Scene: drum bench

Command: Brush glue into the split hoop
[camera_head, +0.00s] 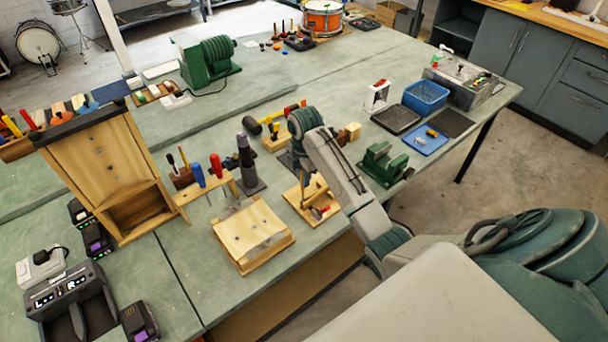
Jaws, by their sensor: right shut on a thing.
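My right arm comes in from the lower right, and its teal wrist is bent over the middle of the bench. My right gripper (302,168) points down below the wrist and is shut on a thin, dark, upright thing, perhaps the brush; the wrist and forearm hide much of it. Directly under it is a small wooden stand (296,204) with a red-and-pale item (320,212) on it. I cannot tell whether the held thing touches the stand. I cannot make out the split hoop or a glue pot for certain. My left gripper is not in view.
Left of the stand are a wooden block (252,236), a tool rack (208,188) and a tall wooden box (110,172). A green vise (384,165), a blue basket (425,97) and a blue tray (426,139) stand to the right. Bench in front of the rack is partly clear.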

